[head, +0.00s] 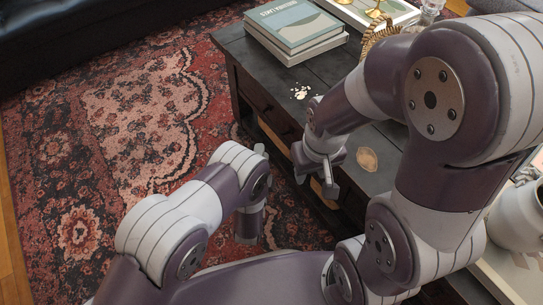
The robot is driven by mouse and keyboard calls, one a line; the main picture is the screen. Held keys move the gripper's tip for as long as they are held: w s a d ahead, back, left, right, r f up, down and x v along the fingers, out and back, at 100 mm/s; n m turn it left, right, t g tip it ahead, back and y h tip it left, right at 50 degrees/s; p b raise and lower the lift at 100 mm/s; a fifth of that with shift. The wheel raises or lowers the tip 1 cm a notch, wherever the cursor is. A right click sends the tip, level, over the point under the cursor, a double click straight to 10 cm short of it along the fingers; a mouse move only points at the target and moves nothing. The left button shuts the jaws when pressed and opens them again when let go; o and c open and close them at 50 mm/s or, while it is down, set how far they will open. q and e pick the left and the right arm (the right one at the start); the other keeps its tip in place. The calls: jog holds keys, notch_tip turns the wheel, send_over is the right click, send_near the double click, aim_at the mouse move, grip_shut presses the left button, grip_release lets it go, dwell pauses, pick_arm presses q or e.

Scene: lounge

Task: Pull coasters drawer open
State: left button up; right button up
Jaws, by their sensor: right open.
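A dark wooden coffee table (262,75) stands right of centre, with drawer fronts along its left side. One dark drawer front (262,103) shows below the table top. The nearer part of that side is largely hidden by my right arm, and I cannot tell which drawer is for coasters. My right gripper (316,182) is open beside the table's left side, pointing down near the nearer drawer area; I cannot tell if it touches a handle. My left gripper (250,224) hangs low over the rug, apart from the table; its fingers are too unclear to judge.
Stacked books (295,27), a pale tray (385,14) and a woven item (380,33) sit on the table's far part. Pale crumbs (300,92) and a round tan coaster-like piece (367,159) lie on top. The patterned rug (130,120) is clear left. A black sofa (80,25) stands behind.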

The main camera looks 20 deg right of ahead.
pick_arm(q)
jog(key=w+d+m+h+b, duration=0.1)
jog(key=w+d+b, duration=0.4)
jog(key=w+b, duration=0.2)
jog(key=shift+w+d+f+t, duration=0.3)
jog(key=shift+w+d+f, duration=0.05)
jog(key=shift+w, duration=0.85)
pick_arm(e)
notch_tip(320, 180, down, 9)
pick_arm(q)
grip_shut()
